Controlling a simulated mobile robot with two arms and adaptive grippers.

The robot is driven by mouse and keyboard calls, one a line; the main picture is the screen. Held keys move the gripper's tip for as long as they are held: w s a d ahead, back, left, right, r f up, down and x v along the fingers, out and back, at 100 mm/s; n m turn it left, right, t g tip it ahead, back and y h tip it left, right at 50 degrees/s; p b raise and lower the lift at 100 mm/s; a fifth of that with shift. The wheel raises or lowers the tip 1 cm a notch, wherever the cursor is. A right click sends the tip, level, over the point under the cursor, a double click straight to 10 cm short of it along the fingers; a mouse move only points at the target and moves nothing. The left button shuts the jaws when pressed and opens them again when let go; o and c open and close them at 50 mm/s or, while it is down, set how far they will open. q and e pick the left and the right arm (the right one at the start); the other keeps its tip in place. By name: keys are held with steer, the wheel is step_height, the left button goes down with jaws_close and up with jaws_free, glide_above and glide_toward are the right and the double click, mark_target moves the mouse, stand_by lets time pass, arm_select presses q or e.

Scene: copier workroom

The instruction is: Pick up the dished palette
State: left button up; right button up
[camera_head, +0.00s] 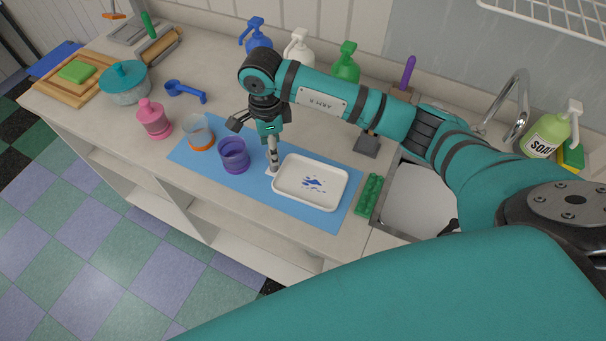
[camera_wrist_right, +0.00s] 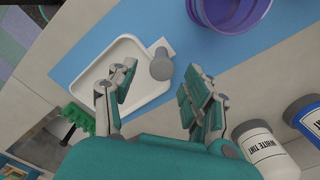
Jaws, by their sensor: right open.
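The dished palette, a white shallow rectangular tray (camera_head: 289,187) with a raised rim and blue marks inside, lies on the blue mat (camera_head: 213,178). It also shows in the right wrist view (camera_wrist_right: 97,62), partly hidden by a finger. My right gripper (camera_head: 258,142) is above the mat, to the left of the palette and apart from it. A grey round-topped piece (camera_wrist_right: 160,66) stands beside the palette, over a small white patch. My left gripper is not in view.
A purple cup (camera_head: 233,154) and a clear cup with orange (camera_head: 199,134) stand left of the palette. A green block (camera_head: 368,195) and the sink (camera_head: 418,200) lie to its right. Pump bottles (camera_head: 298,48) stand behind. The counter's front edge is close.

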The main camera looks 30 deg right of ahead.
steer(key=shift+w+f+p, duration=0.1)
steer(key=shift+f+p, duration=0.5)
steer(key=shift+f, duration=1.3)
jaws_close()
